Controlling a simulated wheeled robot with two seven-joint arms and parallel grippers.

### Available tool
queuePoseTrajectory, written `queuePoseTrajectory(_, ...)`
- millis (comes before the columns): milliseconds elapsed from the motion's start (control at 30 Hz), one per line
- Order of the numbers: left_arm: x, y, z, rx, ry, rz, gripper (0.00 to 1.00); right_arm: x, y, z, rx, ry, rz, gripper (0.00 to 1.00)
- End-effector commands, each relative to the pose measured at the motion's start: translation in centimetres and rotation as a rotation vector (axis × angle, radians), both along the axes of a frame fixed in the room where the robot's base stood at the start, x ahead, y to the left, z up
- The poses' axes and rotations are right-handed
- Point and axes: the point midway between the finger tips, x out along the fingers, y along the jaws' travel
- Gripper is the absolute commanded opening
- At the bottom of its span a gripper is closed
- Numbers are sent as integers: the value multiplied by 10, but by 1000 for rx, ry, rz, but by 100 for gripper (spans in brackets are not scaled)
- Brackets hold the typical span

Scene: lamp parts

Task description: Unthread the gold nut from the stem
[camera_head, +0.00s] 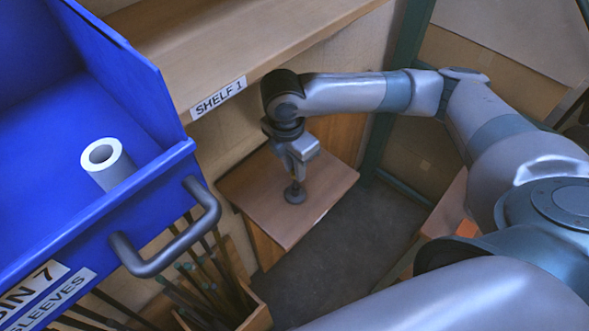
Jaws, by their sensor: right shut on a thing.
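A dark stem with a round foot (295,193) stands upright on a small wooden table. My right gripper (294,174) points down at the top of the stem, straight above the foot. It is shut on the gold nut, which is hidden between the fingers. The foot rests on the tabletop, below the fingertips. My left gripper is not in view.
The wooden table (322,196) is otherwise bare. A blue bin (130,195) with a dark handle and a white sleeve (108,164) inside stands at the left. The shelf labelled SHELF 1 (225,50) lies behind. Rods stand in a wooden box (259,318) below.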

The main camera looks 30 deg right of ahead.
Motion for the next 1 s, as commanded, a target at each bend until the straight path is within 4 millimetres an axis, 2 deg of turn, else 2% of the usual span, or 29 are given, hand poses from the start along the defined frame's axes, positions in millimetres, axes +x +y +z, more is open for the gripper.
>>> queuePoseTrajectory(333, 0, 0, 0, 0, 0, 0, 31, 0, 0, 18, 0, -1, 0, 0)
queuePoseTrajectory(1000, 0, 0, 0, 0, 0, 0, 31, 0, 0, 26, 0, -1, 0, 0)
